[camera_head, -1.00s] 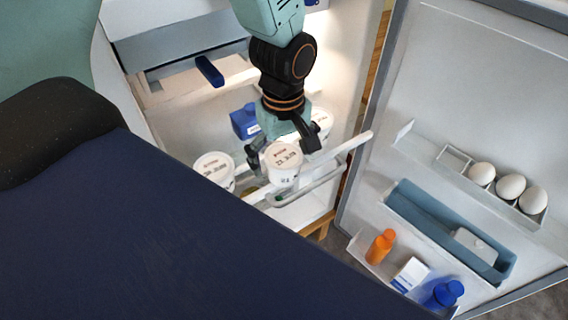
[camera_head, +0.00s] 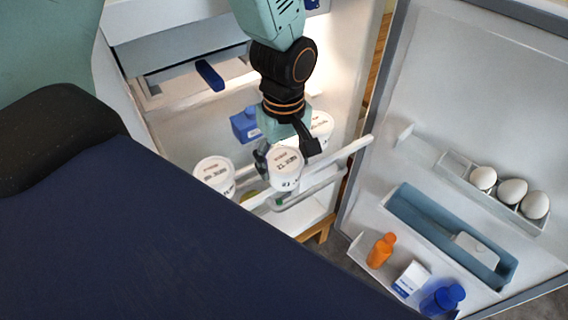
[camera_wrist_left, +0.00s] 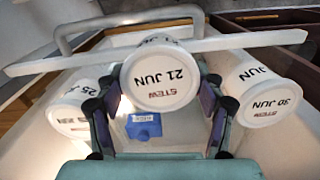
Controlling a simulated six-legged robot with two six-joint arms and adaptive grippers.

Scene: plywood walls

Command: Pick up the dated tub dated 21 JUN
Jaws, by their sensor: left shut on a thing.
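The tub dated 21 JUN (camera_head: 287,166) is white with a round lid, marked STEW in the left wrist view (camera_wrist_left: 160,76). My left gripper (camera_head: 288,152) is shut on its sides, one finger on each side. The gripper's fingers also show in the left wrist view (camera_wrist_left: 157,112). A tub dated 30 JUN (camera_wrist_left: 262,92) stands apart to the right in that view, and it is at left in the head view (camera_head: 214,172). Another tub, whose label reads 25 JU with the rest cut off (camera_wrist_left: 72,108), is at the left. My right gripper is not in view.
A white shelf rail (camera_head: 345,153) runs close by the held tub. A blue box (camera_head: 246,124) sits deeper in the fridge. The open door at right holds eggs (camera_head: 512,191), an orange bottle (camera_head: 381,250), a white box (camera_head: 411,278) and a blue bottle (camera_head: 442,299).

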